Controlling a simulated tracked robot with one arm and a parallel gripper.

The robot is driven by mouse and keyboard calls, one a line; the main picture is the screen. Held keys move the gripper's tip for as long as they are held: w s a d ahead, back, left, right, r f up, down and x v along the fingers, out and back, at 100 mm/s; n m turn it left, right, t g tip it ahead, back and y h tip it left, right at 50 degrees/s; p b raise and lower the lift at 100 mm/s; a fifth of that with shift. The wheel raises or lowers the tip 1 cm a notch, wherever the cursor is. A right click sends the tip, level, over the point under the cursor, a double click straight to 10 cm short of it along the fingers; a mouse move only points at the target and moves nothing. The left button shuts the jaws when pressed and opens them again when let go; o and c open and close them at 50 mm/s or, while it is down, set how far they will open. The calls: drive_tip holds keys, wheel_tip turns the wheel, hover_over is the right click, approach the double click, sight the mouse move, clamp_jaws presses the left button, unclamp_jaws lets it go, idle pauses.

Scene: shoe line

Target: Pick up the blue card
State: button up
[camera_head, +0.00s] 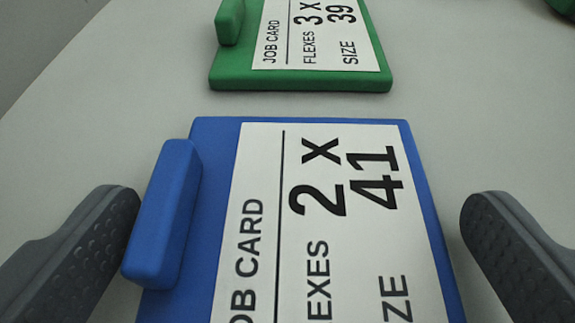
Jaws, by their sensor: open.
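The blue card (210,190) lies on a pale grey surface in the lower middle of the camera_head view. It bears a white label (262,170) reading "JOB CARD", "2 x" and "41". A raised blue block (163,215) sits along its left edge. My gripper (300,225) is open, with one dark, dimpled finger on each side of the card. The left finger is close to the raised block; I cannot tell if they touch. The right finger stands apart from the card's right edge. The card's near end is cut off by the frame.
A green card (300,84) with a white label reading "3 x" and "39" lies beyond the blue card, with a narrow gap between. A green object (566,5) shows at the top right corner. The surface (480,100) is clear to the right and left.

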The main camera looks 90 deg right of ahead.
drive_tip(key=shift+d+f, duration=0.15)
drive_tip(key=shift+d, duration=0.15)
drive_tip(key=c, duration=0.8)
